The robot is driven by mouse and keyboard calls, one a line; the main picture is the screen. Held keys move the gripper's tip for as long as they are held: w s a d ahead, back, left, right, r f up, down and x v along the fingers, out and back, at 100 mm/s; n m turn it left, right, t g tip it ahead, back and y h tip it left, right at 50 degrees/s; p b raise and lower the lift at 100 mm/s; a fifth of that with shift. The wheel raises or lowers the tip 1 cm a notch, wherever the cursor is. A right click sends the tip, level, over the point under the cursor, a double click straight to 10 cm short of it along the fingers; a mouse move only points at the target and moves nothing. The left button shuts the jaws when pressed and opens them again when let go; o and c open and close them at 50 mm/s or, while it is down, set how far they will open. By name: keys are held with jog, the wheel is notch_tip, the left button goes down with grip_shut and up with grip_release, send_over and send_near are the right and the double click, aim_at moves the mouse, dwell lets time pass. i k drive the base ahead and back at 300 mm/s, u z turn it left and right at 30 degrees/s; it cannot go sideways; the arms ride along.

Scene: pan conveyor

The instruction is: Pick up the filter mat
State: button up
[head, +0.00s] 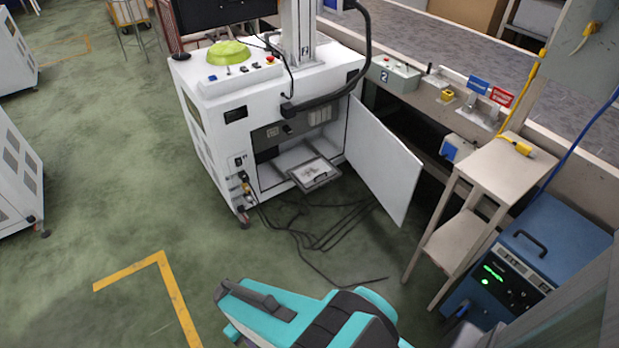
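A grey-framed flat panel with a pale insert (315,172) sticks out at a tilt from the low opening of a white machine cabinet (215,130). It may be the filter mat, but I cannot tell for sure. The cabinet's white door (383,160) stands open to its right. My teal and dark grey arm shows at the bottom centre, well short of the cabinet. I make out no gripper fingers, and nothing held shows.
Black cables (325,240) lie loose on the green floor before the cabinet. A beige stand (500,170) and a blue unit (545,255) are at the right. The floor left of the cabinet is mostly clear, with yellow marking (165,275).

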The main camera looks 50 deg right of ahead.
aim_at(316, 172)
jog(key=z, duration=0.05)
jog(key=i, duration=1)
jog(key=u, duration=0.15)
jog(key=k, duration=0.95)
jog(key=z, duration=0.15)
jog(key=i, duration=0.6)
